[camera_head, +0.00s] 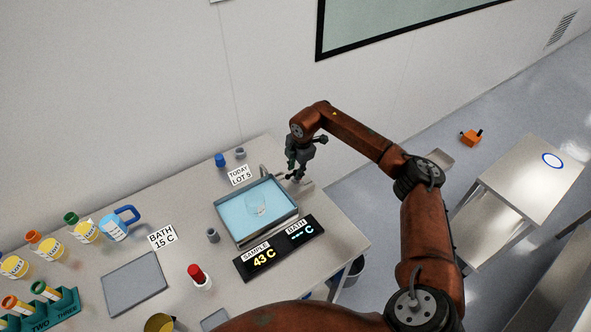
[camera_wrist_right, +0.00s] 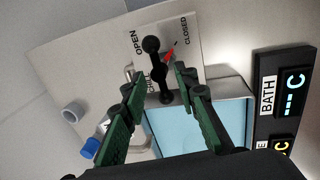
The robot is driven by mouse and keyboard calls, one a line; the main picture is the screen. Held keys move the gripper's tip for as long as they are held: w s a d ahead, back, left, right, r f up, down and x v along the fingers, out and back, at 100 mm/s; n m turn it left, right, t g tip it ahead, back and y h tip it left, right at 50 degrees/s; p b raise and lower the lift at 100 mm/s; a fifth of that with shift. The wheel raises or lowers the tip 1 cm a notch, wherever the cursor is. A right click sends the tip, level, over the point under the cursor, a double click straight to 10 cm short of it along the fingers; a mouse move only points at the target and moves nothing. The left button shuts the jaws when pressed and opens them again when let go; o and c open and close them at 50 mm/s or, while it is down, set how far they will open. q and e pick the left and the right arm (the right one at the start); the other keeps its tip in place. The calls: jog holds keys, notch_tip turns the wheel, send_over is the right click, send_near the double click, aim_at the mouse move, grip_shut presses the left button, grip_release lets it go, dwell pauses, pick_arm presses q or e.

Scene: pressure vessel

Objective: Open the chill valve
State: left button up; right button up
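The chill valve shows in the wrist view as a black handle (camera_wrist_right: 155,70) with round knobs on a pale plate (camera_wrist_right: 185,28) lettered OPEN, CLOSED and CHILL. A red pointer beside the handle points towards CLOSED. My right gripper (camera_wrist_right: 156,82) is open, its green fingers on either side of the handle; I cannot tell whether they touch it. In the head view my right gripper (camera_head: 298,166) points down at the valve behind the bath's back right corner and hides most of it. My left gripper is not in view.
The blue bath (camera_head: 258,207) sits in front of the valve, with a display (camera_head: 279,248) reading SAMPLE 43 C and BATH dashes. A blue cap (camera_head: 220,160) and a grey cup (camera_head: 240,153) stand left of the valve. A jug (camera_head: 119,224) and several bottles stand farther left.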

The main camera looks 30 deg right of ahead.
jog(key=shift+c, duration=0.7)
grip_shut()
jog(key=shift+n, duration=0.4)
jog(key=n, duration=0.3)
jog(key=shift+d+y+b, duration=0.15)
jog(key=shift+y+b, duration=0.15)
jog(key=n, duration=0.3)
jog(key=shift+d+n+g+y+b, duration=0.1)
jog(key=shift+n+g+y+b, duration=0.2)
jog(key=n+g+b, duration=0.1)
jog(key=n, duration=0.4)
jog(key=shift+w+d, duration=0.1)
jog(key=n, duration=0.2)
jog(key=n+b, duration=0.1)
jog(key=n, duration=0.2)
jog(key=shift+d+g+y, duration=0.1)
jog(key=shift+g+y, duration=0.2)
jog(key=shift+g, duration=0.1)
jog(key=shift+r+n, duration=0.1)
jog(key=shift+n, duration=0.3)
